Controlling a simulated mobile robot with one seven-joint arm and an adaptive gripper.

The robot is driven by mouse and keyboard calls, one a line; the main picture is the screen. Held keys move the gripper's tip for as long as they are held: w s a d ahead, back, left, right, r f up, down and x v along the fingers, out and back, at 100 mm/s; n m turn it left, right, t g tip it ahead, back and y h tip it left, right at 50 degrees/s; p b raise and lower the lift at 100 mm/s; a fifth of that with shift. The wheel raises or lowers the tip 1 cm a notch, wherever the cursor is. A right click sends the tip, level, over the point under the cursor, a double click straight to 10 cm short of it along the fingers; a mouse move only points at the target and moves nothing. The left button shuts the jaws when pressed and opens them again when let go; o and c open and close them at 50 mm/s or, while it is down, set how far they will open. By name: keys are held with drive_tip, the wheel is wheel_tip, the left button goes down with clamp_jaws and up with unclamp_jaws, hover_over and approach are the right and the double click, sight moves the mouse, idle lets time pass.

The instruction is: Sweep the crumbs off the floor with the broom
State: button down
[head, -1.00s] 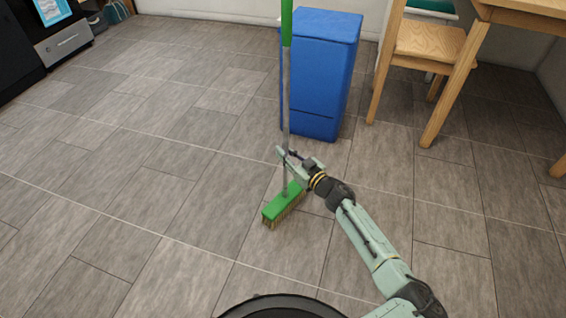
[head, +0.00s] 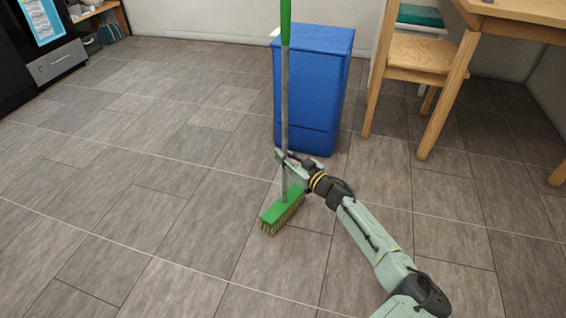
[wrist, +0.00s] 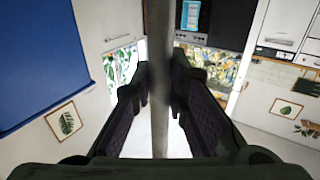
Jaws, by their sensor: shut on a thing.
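The broom has a grey pole (head: 285,110) with a green grip at the top and a green head (head: 283,208) with tan bristles. It stands nearly upright, bristles down at or close to the floor. My gripper (head: 281,158) is shut on the pole, low down above the head. In the wrist view the pole (wrist: 158,60) runs between the two dark fingers. I cannot make out any crumbs on the grey tiled floor (head: 120,200).
A blue bin (head: 313,90) stands just behind the broom. A wooden chair (head: 425,75) and table (head: 520,25) are at the back right. A dark appliance (head: 45,45) is at the far left. The floor to the left is clear.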

drive_tip(key=shift+w+d+f+b, duration=0.2)
drive_tip(key=shift+w+b, duration=0.2)
drive_tip(key=shift+b, duration=0.2)
drive_tip(key=w+b, duration=0.1)
drive_tip(key=w+d+b, duration=0.1)
drive_tip(key=w+b, duration=0.1)
drive_tip(key=shift+w+r, duration=0.15)
drive_tip(key=shift+w, duration=0.05)
